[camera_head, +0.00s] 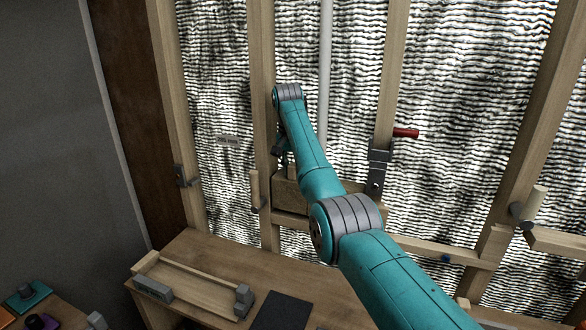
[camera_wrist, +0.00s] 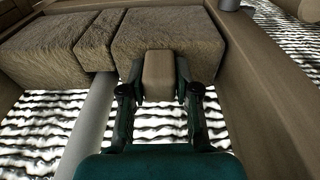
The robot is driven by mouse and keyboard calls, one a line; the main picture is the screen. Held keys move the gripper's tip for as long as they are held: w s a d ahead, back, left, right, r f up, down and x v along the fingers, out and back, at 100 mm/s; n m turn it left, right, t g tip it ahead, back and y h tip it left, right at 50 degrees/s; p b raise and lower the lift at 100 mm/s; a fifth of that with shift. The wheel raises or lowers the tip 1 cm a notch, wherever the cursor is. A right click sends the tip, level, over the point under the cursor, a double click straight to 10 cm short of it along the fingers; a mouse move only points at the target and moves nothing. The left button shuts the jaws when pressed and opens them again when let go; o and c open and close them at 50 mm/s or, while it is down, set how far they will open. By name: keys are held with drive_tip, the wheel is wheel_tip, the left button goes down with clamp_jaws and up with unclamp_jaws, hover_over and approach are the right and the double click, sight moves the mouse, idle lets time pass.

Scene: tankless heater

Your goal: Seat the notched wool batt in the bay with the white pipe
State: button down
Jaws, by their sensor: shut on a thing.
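The notched wool batt (camera_wrist: 165,35) is a rough brown block with a narrow middle section between two wider ones in the wrist view. In the head view the batt (camera_head: 288,192) shows partly behind my arm, low in the bay between two studs, just above a wooden crosspiece. My gripper (camera_wrist: 158,78) is shut on a tan grip block on the batt's front. The white pipe (camera_head: 326,60) runs upright in this bay. In the wrist view the pipe (camera_wrist: 90,125) meets the batt's edge near the narrow section. Whether the batt is fully seated is hidden.
A stud (camera_wrist: 245,85) stands close on the right in the wrist view. A grey bracket (camera_head: 377,172) and red handle (camera_head: 406,132) sit on the right stud, a wooden peg (camera_head: 255,190) on the left. The bench below holds a wooden tray (camera_head: 205,297) and dark pad (camera_head: 283,312).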

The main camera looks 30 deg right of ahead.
drive_tip(key=shift+f, duration=0.95)
idle(0.8)
drive_tip(key=c, duration=0.8)
unclamp_jaws()
drive_tip(key=shift+o, duration=0.2)
drive_tip(key=shift+s+a+r, duration=0.1)
drive_tip(key=shift+a+r, duration=0.05)
drive_tip(key=shift+r, duration=1.05)
drive_tip(key=shift+s+a+r, duration=0.1)
drive_tip(key=shift+r, duration=1.15)
drive_tip(key=shift+s+a+r, duration=0.1)
drive_tip(key=shift+a+r, duration=0.05)
drive_tip(key=shift+r, duration=1.05)
